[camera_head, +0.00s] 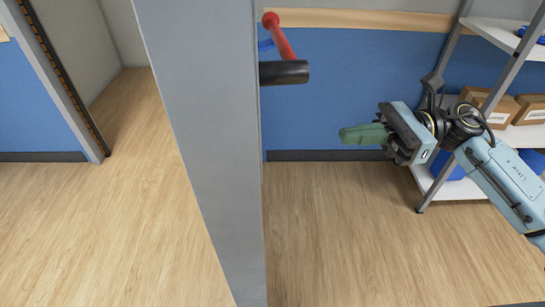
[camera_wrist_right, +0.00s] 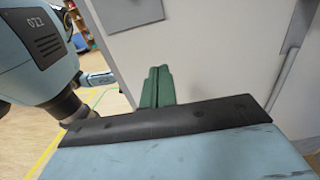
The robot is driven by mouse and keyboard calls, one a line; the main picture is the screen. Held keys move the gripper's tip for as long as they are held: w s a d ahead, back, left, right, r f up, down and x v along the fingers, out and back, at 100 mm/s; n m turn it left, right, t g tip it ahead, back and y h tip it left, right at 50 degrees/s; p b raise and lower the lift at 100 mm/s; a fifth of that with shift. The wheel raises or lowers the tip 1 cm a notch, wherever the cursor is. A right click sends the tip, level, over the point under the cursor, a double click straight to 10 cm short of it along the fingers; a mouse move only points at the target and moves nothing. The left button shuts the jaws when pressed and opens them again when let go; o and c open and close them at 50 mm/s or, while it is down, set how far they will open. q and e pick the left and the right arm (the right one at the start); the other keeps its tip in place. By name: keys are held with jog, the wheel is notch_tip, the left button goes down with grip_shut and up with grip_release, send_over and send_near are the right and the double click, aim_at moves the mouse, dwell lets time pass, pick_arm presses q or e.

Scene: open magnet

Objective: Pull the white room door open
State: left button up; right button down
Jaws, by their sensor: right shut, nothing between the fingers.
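A pale grey-white upright panel (camera_head: 205,150), which looks like the door seen nearly edge-on, runs from top to bottom of the head view. A black cylindrical bar (camera_head: 284,72) and a red lever (camera_head: 279,36) stick out to its right near the top. My right gripper (camera_head: 345,135) is to the right of the panel and lower than the bar, apart from both. Its green fingers are shut and empty and point left. In the right wrist view the fingers (camera_wrist_right: 157,86) stand before a pale panel (camera_wrist_right: 215,60). My left gripper is not in view.
A metal shelf (camera_head: 490,100) with cardboard boxes (camera_head: 500,109) stands right, behind my right arm. A blue wall (camera_head: 335,85) runs behind. Bare wooden floor (camera_head: 340,230) lies right of the panel. An opening (camera_head: 135,100) shows at the left.

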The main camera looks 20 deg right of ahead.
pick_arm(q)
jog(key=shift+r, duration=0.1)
pick_arm(e)
jog(key=w+a, duration=0.1)
jog(key=a, duration=1.3)
jog(key=shift+w, duration=0.4)
